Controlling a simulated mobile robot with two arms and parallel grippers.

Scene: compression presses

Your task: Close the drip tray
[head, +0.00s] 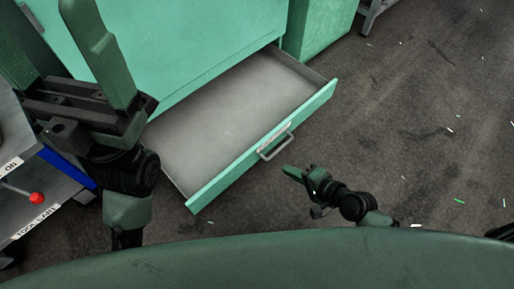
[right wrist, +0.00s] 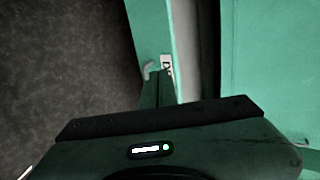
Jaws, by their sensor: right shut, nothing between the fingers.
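The drip tray (head: 235,105) is a wide drawer with a grey inside and a green front, pulled well out of the green press in the head view. Its metal handle (head: 275,146) is on the middle of the front. In the right wrist view the tray's green front (right wrist: 148,25) shows with part of a label and the handle (right wrist: 149,69). My right gripper (head: 286,171) is shut and empty, just outside the front near the handle; I cannot tell whether it touches. My left gripper (head: 45,12) is open and empty, high at the left.
The green press body (head: 180,35) stands behind the tray, with another green cabinet (head: 318,25) beside it. At the left is a grey unit with a red knob (head: 37,198) and labels. The dark floor (head: 420,110) to the right is clear apart from small scraps.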

